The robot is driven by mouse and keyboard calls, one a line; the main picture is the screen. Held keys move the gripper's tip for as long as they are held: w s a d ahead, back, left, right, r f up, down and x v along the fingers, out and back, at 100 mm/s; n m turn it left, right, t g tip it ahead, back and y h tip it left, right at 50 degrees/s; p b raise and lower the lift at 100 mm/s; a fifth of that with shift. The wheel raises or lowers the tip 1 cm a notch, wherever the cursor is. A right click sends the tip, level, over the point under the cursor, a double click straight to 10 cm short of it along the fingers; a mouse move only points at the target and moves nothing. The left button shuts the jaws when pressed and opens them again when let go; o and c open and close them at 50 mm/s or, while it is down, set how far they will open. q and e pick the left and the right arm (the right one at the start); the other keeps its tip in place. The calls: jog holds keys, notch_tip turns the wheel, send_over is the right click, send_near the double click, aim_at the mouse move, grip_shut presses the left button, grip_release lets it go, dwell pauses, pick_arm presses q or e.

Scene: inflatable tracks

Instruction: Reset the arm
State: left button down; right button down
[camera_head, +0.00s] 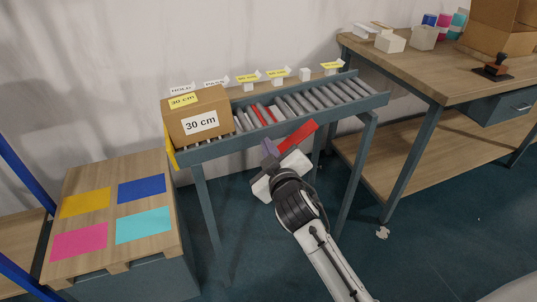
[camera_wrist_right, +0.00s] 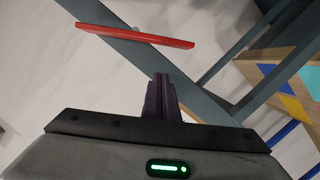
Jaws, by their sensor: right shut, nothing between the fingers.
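My right gripper (camera_head: 268,147) is in front of the roller conveyor (camera_head: 345,108), near its front rail. Its purple fingers are shut with nothing between them; they also show in the wrist view (camera_wrist_right: 161,97). A red bar (camera_head: 300,134) sticks out from the conveyor's front side, just right of the fingertips. In the wrist view the red bar (camera_wrist_right: 135,37) lies beyond the fingers and apart from them. My left gripper is not in view.
A cardboard box (camera_head: 201,123) marked 30 cm sits at the conveyor's left end. A pallet (camera_head: 101,184) with coloured squares stands lower left. A workbench (camera_head: 450,70) with cartons and a stamp (camera_head: 495,66) stands right. Open floor lies beneath my arm.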

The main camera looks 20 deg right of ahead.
notch_tip(320, 180, up, 5)
jog(key=s+a+f+g+y, duration=0.2)
jog(key=s+f, duration=0.5)
jog(key=f, duration=0.3)
jog(key=s+a+f+g+y, duration=0.1)
jog(key=s+a+f+g, duration=0.1)
jog(key=s+f, duration=0.65)
jog(key=s+a+f+m+g+y, duration=0.2)
jog(key=s+a+f+m+g, duration=0.1)
jog(key=s+f, duration=0.8)
jog(key=s, duration=0.4)
jog(key=shift+s+a+y+p, duration=0.2)
jog(key=shift+a+y+p, duration=0.1)
jog(key=shift+p, duration=0.05)
